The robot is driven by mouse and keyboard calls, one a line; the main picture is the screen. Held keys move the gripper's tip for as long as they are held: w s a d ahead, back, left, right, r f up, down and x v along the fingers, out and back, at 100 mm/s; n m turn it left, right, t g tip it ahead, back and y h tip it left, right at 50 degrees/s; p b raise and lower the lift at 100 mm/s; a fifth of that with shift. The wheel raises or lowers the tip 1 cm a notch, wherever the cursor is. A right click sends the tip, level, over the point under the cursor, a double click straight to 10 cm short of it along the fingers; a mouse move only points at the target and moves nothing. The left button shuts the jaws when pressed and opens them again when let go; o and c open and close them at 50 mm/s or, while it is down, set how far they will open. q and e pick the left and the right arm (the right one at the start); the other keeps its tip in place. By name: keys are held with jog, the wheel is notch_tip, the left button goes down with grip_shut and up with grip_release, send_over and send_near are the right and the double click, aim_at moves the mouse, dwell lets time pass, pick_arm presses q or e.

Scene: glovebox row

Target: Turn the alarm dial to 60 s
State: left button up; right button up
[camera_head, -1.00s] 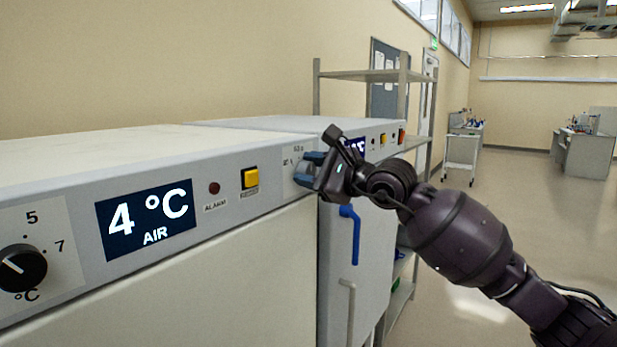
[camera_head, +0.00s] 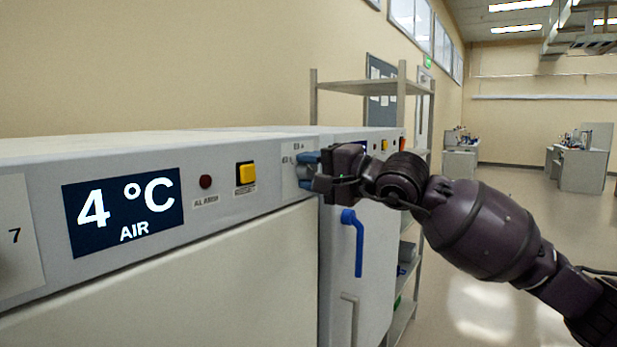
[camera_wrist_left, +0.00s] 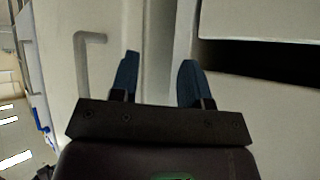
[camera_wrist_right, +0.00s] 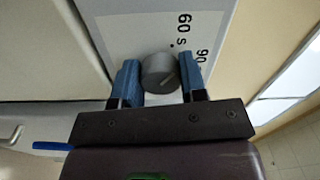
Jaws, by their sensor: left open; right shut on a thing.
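The alarm dial (camera_wrist_right: 160,73) is a small grey knob on a pale label plate (camera_wrist_right: 140,35). In the right wrist view it sits between the blue fingers of my right gripper (camera_wrist_right: 157,84), which is shut on it. The "60 s" mark and its dot lie just beyond the knob, with "90" to the right. I cannot clearly tell where the knob's pointer aims. In the head view my right gripper (camera_head: 308,172) reaches the panel's right end, and its fingers hide the dial. My left gripper (camera_wrist_left: 158,82) is open and empty before a pale cabinet front.
Left of the dial are a yellow button (camera_head: 246,173), a dark red alarm lamp (camera_head: 205,181) and a display (camera_head: 124,210) reading 4 °C AIR. A blue door handle (camera_head: 357,240) hangs below my right wrist. A shelf rack (camera_head: 370,87) stands behind; open floor lies right.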

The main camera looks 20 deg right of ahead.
jog(key=shift+f+n, duration=0.2)
jog(key=shift+n, duration=0.4)
jog(key=shift+r, duration=0.1)
jog(key=o, duration=0.9)
jog(key=shift+o, duration=0.2)
jog(key=shift+s, duration=0.1)
jog(key=shift+s+d, duration=0.15)
jog(key=shift+d, duration=0.05)
jog(key=v, duration=1)
